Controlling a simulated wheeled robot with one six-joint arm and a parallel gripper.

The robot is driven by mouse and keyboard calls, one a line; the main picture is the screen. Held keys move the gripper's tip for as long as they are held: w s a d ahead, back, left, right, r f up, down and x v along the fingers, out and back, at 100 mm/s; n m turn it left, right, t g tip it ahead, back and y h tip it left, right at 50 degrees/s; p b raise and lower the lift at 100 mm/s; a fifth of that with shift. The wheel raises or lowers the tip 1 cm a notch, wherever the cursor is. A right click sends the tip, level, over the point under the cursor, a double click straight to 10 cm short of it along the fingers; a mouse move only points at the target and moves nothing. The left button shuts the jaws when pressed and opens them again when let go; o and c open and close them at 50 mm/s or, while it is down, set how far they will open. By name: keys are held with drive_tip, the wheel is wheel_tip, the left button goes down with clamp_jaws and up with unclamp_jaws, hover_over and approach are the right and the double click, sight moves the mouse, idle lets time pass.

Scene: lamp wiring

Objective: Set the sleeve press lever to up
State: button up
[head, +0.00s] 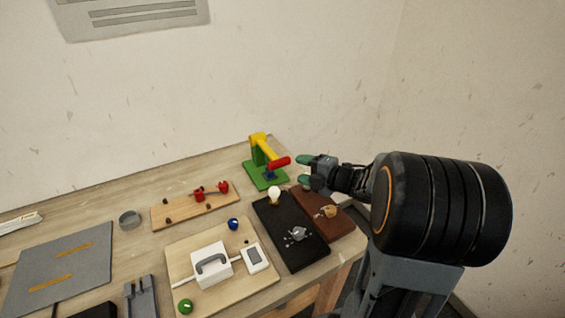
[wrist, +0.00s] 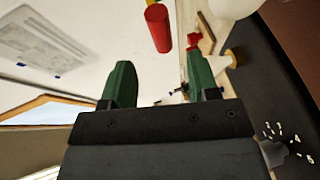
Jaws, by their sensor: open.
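The sleeve press has a green base (head: 265,176), a yellow arm (head: 263,147) and a red lever handle (head: 279,163). It stands at the back right of the bench. The yellow arm slopes down from its top toward the red handle. My gripper (head: 304,169) is open and empty, just right of the handle and apart from it. In the wrist view, the red handle (wrist: 158,28) lies beyond my green fingertips (wrist: 160,82), roughly between their lines. A bit of yellow shows at its upper end; the rest of the press is mostly out of that view.
A black board (head: 273,222) with a bulb (head: 274,195) and a knob, and a brown board (head: 336,228), lie in front of the press. A wooden board (head: 180,209) with red parts lies left. The wall (head: 330,80) rises close behind the bench.

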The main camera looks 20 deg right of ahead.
sight(284, 163)
drive_tip(key=x, duration=0.8)
drive_tip(key=shift+w+a, duration=0.15)
drive_tip(key=shift+w, duration=0.2)
drive_tip(key=shift+c, duration=0.2)
clamp_jaws()
drive_tip(key=shift+p, duration=0.3)
